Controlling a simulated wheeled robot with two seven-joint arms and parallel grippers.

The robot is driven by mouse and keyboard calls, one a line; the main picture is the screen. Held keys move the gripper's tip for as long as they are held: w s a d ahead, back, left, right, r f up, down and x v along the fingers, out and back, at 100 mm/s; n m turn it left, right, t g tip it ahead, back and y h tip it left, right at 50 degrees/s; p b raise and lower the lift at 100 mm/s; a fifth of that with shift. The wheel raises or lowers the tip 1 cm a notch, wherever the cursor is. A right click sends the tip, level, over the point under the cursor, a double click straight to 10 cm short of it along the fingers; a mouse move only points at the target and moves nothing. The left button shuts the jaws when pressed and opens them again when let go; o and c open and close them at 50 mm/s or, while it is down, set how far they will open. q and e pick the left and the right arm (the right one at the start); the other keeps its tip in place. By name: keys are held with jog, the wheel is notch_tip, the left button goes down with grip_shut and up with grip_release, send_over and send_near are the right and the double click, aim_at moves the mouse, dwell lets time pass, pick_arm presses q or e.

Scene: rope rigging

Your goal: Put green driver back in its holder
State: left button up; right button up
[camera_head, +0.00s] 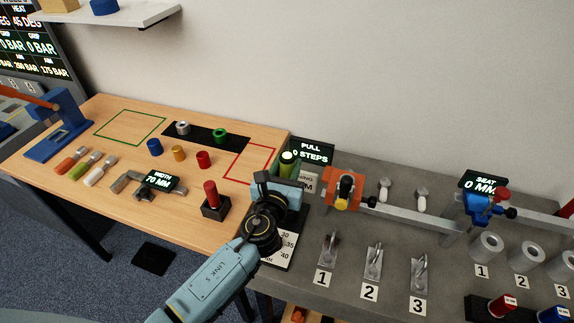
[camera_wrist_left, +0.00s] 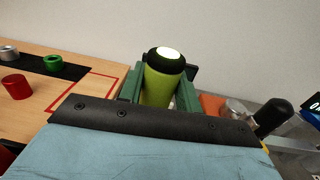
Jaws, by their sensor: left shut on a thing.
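The green driver shows as a yellow-green handle (camera_head: 287,168) with a black band and a pale top. It stands roughly upright in the left wrist view (camera_wrist_left: 160,86). My left gripper (camera_head: 284,180) is shut on it, with a green finger on each side of the handle in the left wrist view (camera_wrist_left: 160,95). The driver's lower end is hidden behind my gripper. I cannot make out its holder for certain, nor whether the driver touches anything below. My right gripper is not in view.
The PULL display (camera_head: 312,150) stands just behind the driver. An orange clamp (camera_head: 342,190) on a rail is close to the right. A red-handled piece (camera_head: 211,195) stands in a black block to the left. Handled tools (camera_head: 80,170) lie on the wooden table.

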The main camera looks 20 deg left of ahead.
pick_arm(q)
jog(key=shift+f, duration=0.15)
dwell(0.5)
jog(key=shift+f+b, duration=2.75)
jog(key=shift+f, duration=0.05)
jog(key=o, duration=1.2)
jog(key=shift+c, duration=0.2)
jog(key=shift+f, duration=0.15)
jog(key=s, duration=1.3)
jog(key=shift+s+d, duration=0.2)
jog(key=shift+a, duration=0.1)
